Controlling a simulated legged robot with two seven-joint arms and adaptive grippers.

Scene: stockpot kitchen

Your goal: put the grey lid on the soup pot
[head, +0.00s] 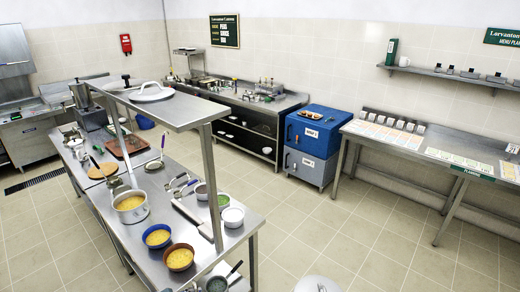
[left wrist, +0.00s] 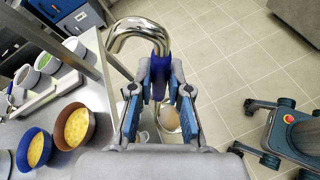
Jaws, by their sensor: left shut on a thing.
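The grey lid (head: 153,93) lies on the raised metal shelf, towards its far end. The soup pot (head: 130,206) stands uncovered on the counter below, with yellow-orange soup showing inside. In the left wrist view my left gripper (left wrist: 160,100) is shut on the blue handle of a ladle (left wrist: 140,32). The ladle's curved metal end sticks out beyond the fingers, and a round bowl shows partly between them. The left gripper is not clearly seen in the head view. My right gripper is in neither view.
A blue bowl (head: 157,236) and a brown bowl (head: 180,257) of soup stand near the pot. The raised shelf (head: 190,112) on posts overhangs the counter. A blue cabinet (head: 312,130) stands beyond.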

